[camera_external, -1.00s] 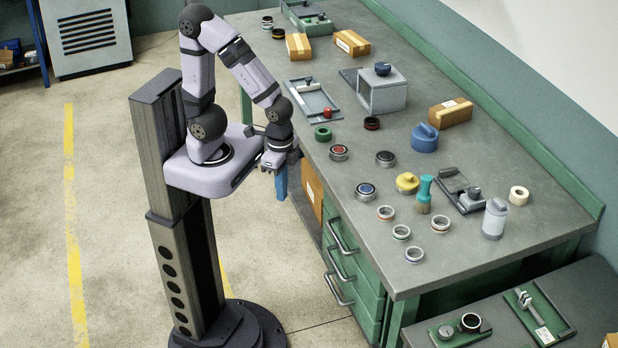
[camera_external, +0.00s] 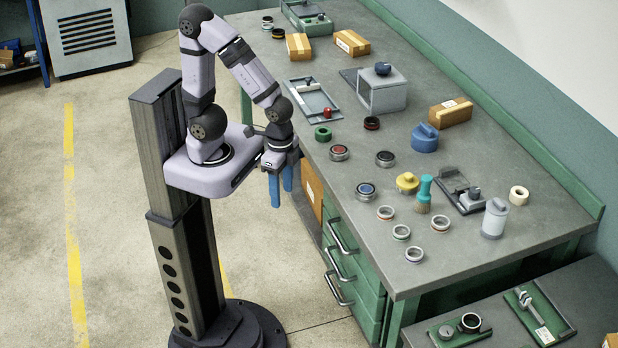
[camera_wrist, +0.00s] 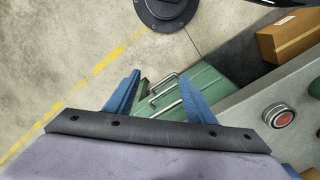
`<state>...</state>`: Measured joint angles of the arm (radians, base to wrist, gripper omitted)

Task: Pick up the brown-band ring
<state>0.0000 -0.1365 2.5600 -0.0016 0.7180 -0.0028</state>
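Several small grey rings with coloured bands stand at the near right of the workbench in the external view. One ring (camera_external: 386,213) has an orange-red band, and another ring (camera_external: 440,224) has an orange-brown band. I cannot tell for sure which is the brown-band one. Close by are a green-banded ring (camera_external: 401,232) and a pale ring (camera_external: 414,254). My gripper (camera_external: 281,196) hangs off the bench's left edge, well away from these rings. Its blue fingers are apart and empty, as the wrist view also shows (camera_wrist: 158,76). The small banded rings are not in the wrist view.
Drawer handles (camera_external: 340,236) stick out below the edge.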

